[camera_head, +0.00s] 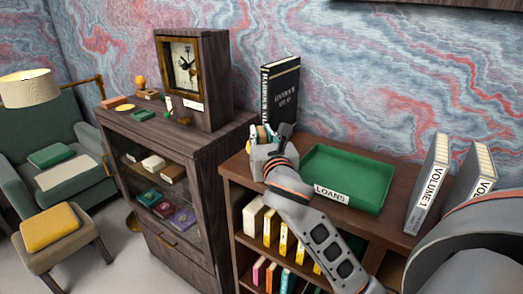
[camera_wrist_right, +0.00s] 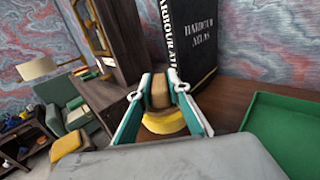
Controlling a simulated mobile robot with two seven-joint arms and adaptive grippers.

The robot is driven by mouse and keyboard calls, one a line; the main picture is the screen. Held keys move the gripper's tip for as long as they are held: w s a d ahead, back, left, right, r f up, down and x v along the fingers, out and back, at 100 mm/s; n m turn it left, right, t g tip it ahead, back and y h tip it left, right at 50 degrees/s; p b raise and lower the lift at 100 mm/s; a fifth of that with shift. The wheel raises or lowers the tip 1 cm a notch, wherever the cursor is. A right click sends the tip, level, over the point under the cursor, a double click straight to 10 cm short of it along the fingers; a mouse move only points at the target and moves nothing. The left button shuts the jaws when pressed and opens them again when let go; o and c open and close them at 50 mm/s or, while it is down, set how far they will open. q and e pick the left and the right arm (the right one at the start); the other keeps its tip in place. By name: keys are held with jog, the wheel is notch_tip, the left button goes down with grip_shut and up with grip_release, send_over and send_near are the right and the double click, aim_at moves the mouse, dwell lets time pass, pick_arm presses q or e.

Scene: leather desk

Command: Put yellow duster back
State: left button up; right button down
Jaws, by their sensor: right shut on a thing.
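The yellow duster (camera_wrist_right: 163,122), with a tan block-like upper part and a rounded yellow part, is between the fingers of my right gripper (camera_wrist_right: 162,92) in the right wrist view. The gripper is shut on it. In the head view my right gripper (camera_head: 263,136) is over the left end of the brown bookcase top, in front of the black atlas and left of the green tray. There the duster is mostly hidden by the gripper, and I cannot tell whether it touches the surface. My left gripper is not in view.
The black atlas (camera_head: 280,95) stands upright close behind the gripper. The green LOANS tray (camera_head: 347,180) is to its right, with white volumes (camera_head: 428,185) beyond. Left is a dark cabinet (camera_head: 160,140) with a clock (camera_head: 190,75) and small items on top.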

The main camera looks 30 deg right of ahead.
jog(key=shift+f, duration=2.6)
jog(key=c, duration=1.9)
grip_release()
jog(key=shift+f, duration=0.15)
